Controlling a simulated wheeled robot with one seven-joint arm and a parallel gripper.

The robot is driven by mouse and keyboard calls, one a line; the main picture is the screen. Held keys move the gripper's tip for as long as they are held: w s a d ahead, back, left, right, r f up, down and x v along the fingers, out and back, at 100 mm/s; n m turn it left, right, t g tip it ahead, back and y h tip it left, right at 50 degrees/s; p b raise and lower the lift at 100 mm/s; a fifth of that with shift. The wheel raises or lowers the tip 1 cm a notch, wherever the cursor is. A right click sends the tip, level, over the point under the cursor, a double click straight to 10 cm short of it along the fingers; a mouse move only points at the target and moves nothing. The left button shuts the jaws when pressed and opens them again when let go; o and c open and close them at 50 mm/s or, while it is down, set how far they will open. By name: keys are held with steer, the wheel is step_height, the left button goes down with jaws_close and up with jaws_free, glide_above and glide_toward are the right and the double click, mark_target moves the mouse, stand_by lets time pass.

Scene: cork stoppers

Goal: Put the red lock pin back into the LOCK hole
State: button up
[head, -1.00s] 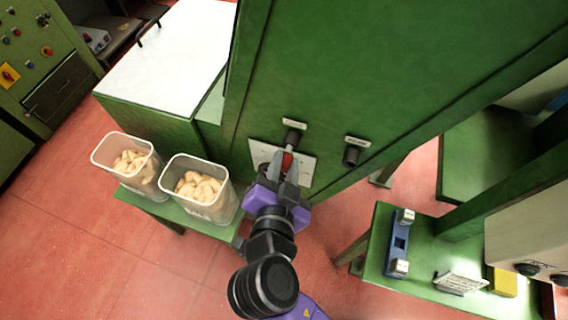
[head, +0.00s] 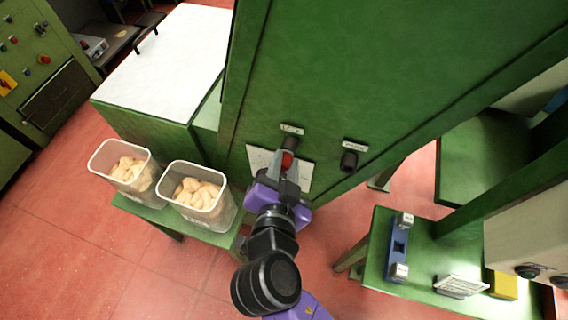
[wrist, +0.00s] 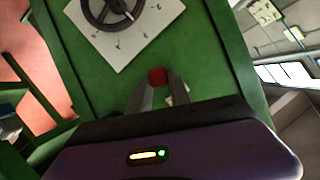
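The red lock pin (head: 287,159) shows as a red end at the tips of my gripper (head: 286,168), at the green machine's front. In the wrist view the red end (wrist: 157,77) sits between the two grey fingertips of my gripper (wrist: 158,84), which is shut on it. A black round socket (head: 291,142) under a small label (head: 291,129) is right above the pin's end. The pin's far end is hidden, so I cannot tell whether it is inside the socket. A second black socket (head: 349,160) with its own label (head: 355,145) is to the right. The label lettering is too small to read surely.
A white plate (head: 306,176) is behind my gripper; the wrist view shows a dark handwheel (wrist: 112,10) on it. Two clear bins of corks (head: 128,180) (head: 203,212) stand at left. A green bench (head: 372,262) with a blue fixture (head: 398,250) is at right.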

steer(key=o, duration=0.5)
steer(key=shift+c, duration=0.2)
steer(key=b+v, duration=0.1)
steer(key=v, duration=0.7)
steer(key=shift+b, duration=0.35)
steer(key=shift+w, duration=0.1)
